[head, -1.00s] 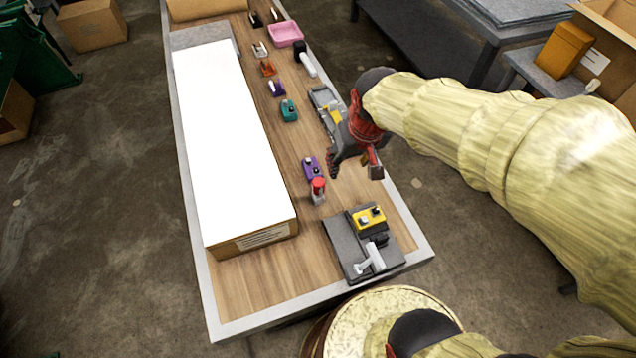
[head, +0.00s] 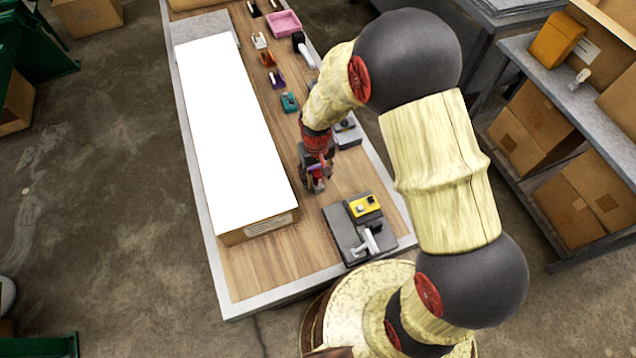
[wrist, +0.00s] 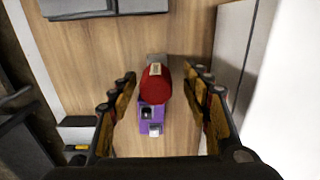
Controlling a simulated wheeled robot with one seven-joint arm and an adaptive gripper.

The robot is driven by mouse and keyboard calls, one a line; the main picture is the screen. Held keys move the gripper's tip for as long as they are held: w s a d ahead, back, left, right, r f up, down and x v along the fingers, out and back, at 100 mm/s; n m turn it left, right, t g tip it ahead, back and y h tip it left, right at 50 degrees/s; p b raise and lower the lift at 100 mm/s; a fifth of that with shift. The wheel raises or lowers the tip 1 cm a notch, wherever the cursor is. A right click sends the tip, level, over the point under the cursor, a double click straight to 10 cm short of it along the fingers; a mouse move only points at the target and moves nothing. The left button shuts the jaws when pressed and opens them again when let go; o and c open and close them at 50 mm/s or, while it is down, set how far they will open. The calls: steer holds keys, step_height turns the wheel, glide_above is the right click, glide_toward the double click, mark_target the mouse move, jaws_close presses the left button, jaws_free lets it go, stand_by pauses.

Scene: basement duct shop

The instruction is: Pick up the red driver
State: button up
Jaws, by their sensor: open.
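The red driver (wrist: 156,84) shows in the wrist view as a rounded red body with a pale label and a grey part at its upper end. It lies between my open fingers, and no finger visibly touches it. A purple object (wrist: 153,114) with grey and white parts is just below it in the picture; I cannot tell whether they touch. My gripper (wrist: 160,76) is open and points down over the driver. In the head view my gripper (head: 316,182) is low over the wooden bench (head: 262,266) and hides the driver.
A long white-topped box (head: 235,135) stands close on the left. A dark grey tray (head: 346,240) with a yellow-topped item (head: 364,206) is nearer the bench's front end. Teal (head: 289,103) and other small items and a pink bin (head: 284,23) line the bench farther back.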

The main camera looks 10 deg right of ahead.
mark_target(318, 182)
steer(key=f, duration=0.5)
steer(key=shift+w+d+b, duration=0.2)
steer(key=shift+w+b, duration=0.05)
steer(key=shift+b, duration=0.1)
jaws_close()
stand_by(0.4)
